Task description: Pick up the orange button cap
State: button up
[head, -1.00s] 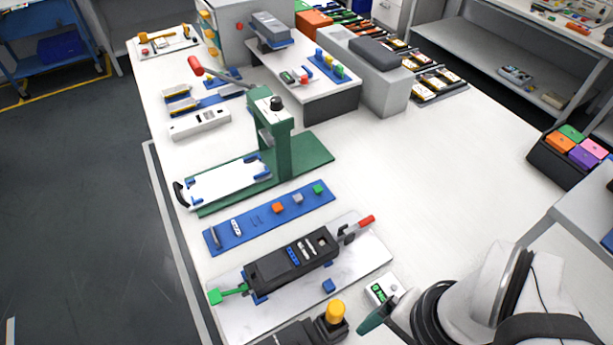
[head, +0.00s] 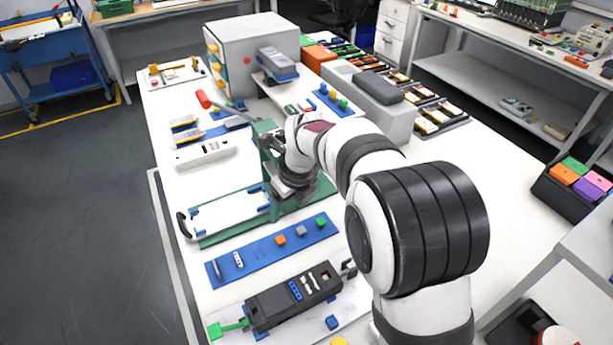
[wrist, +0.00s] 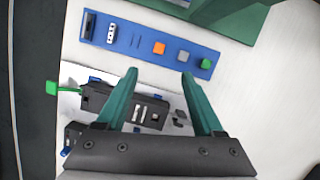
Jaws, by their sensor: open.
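The orange button cap (head: 281,239) is a small orange block on the blue tray (head: 232,268). The tray also carries a grey cap (head: 301,231) and a green cap (head: 321,222) to its right. In the wrist view the orange cap (wrist: 159,48) shows uncovered, beyond my fingertips and about midway between them. My gripper (wrist: 159,75) is open with two green fingers and nothing between them. In the head view my gripper (head: 293,190) hangs by the green press, above and behind the tray; its fingers are hard to make out there.
The green press (head: 265,135) with a red-handled lever stands right beside my gripper. A black device (head: 292,297) lies on a pale board in front of the tray. A slim silver part (head: 217,268) and a white part (head: 238,259) lie at the tray's left end.

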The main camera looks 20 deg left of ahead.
aim_at(280, 239)
jog(key=x, duration=1.5)
jog(key=shift+s+d+f, duration=0.1)
jog(key=shift+s+f, duration=0.05)
jog(key=shift+f, duration=0.35)
grip_shut()
